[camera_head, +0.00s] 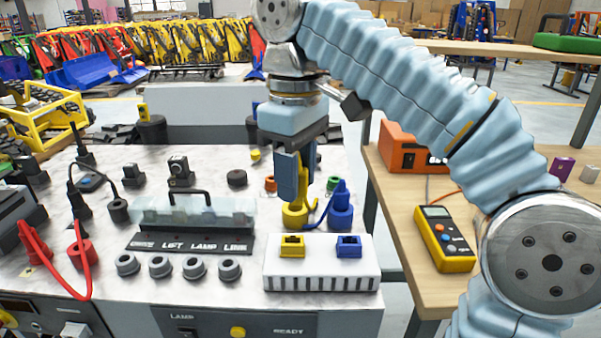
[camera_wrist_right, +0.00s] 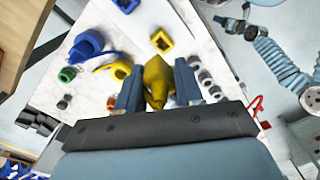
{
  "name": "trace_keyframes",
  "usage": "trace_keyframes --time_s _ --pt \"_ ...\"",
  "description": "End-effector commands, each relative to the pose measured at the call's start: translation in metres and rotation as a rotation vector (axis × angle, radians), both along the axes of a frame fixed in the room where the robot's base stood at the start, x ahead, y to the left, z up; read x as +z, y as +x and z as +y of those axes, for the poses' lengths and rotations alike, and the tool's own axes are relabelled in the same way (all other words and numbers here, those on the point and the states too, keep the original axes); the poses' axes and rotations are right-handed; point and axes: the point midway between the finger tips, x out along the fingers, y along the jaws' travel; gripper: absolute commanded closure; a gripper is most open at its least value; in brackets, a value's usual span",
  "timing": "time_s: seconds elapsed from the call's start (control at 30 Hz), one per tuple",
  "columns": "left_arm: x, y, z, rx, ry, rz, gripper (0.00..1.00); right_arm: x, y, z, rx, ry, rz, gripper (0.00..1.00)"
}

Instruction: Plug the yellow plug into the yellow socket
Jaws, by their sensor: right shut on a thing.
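My right gripper (camera_head: 296,200) points down over the bench, shut on the yellow plug (camera_wrist_right: 158,80), which shows between its two fingers in the right wrist view. In the head view the fingers partly hide the plug, and I cannot tell its exact height over the bench. The yellow socket (camera_head: 291,246) is on the left of a white ribbed block (camera_head: 322,283), nearer the camera than the gripper. It also shows in the right wrist view (camera_wrist_right: 161,41), apart from the plug. My left gripper (camera_wrist_right: 222,22) seems to show small at the wrist view's top right; its jaws are unclear.
A blue socket (camera_head: 348,246) sits beside the yellow one. A blue plug (camera_head: 341,206) stands behind it, close to the gripper's right. A clear-covered box (camera_head: 195,212) with a handle and several grey rings are to the left. A multimeter (camera_head: 444,240) lies on the right table.

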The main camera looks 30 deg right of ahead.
Motion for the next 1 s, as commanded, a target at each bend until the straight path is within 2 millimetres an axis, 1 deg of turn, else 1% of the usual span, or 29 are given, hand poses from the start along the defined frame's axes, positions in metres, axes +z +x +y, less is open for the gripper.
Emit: trace_keyframes --time_s 0.53,0.77,1.0 --pt "-0.001 0.000 0.000 0.001 0.000 0.000 0.43 -0.002 0.001 0.002 0.004 0.000 -0.001 0.95" --pt "-0.015 0.000 0.001 0.002 0.001 0.000 0.43 -0.018 0.001 0.002 0.004 0.001 0.000 0.95" --pt "-0.035 0.000 0.001 0.006 0.003 -0.001 0.43 -0.043 0.001 0.002 0.004 0.001 0.000 0.95"
